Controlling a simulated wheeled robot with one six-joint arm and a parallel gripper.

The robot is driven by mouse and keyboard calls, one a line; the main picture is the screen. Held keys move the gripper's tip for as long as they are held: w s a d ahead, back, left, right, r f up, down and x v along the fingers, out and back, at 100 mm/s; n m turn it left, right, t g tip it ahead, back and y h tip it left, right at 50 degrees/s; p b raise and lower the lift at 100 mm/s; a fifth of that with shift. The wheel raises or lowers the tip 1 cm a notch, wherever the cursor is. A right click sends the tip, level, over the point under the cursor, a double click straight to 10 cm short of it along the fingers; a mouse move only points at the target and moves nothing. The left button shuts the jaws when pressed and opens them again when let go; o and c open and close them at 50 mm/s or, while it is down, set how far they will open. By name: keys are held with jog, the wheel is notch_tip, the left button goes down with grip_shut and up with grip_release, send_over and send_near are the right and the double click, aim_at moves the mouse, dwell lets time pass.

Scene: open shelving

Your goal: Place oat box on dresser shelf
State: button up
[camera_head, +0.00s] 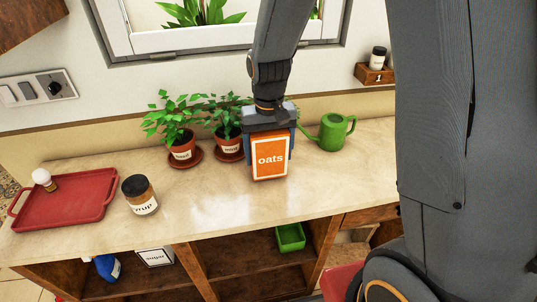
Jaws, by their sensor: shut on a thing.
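The oat box (269,160) is orange with a white border and the word "oats". My gripper (269,128) comes down from above and is shut on the upper part of the box, with a finger at each side. The box is upright over the dresser's pale countertop (220,199), near its middle. I cannot tell whether its bottom touches the countertop. The dresser has open wooden shelf compartments (255,255) below the top. My arm hides part of the view on the right.
Potted basil (181,146) and another potted plant (229,147) stand left of the box, and a green watering can (331,133) right. A syrup jar (140,195) and red tray (66,202) are further left. Below are a sugar box (155,257), blue bottle (107,268) and green bin (290,237).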

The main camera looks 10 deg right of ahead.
jog(key=shift+f, duration=0.7)
jog(key=shift+f, duration=0.1)
jog(key=o, duration=1.4)
jog(key=shift+o, duration=0.2)
